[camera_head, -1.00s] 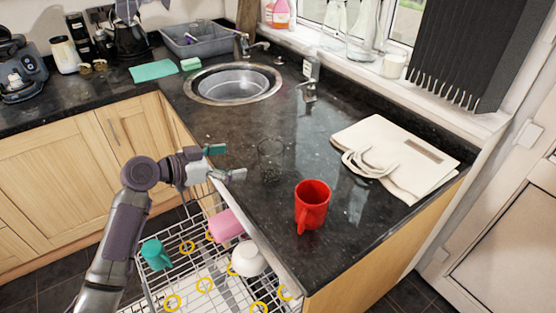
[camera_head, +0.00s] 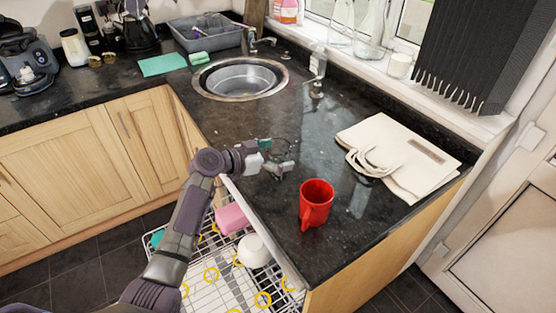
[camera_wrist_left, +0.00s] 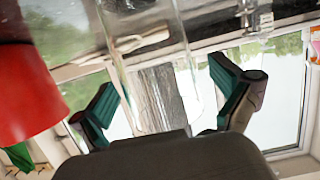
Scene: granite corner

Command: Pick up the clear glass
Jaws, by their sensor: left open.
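The clear glass (camera_head: 285,148) stands on the dark granite counter near its left edge, and only its faint outline shows. My left gripper (camera_head: 276,156) is open, with its two teal-padded fingers at the glass, one toward the back and one toward the front. In the left wrist view the transparent glass (camera_wrist_left: 150,70) shows between and beyond the spread fingers (camera_wrist_left: 168,100). I cannot tell whether either finger touches it. My right gripper is not in view.
A red mug (camera_head: 316,203) stands close by, in front and to the right of the gripper. A cream cloth bag (camera_head: 405,155) lies farther right. The sink (camera_head: 240,80) is behind. An open dishwasher rack (camera_head: 222,272) with dishes is below the counter edge.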

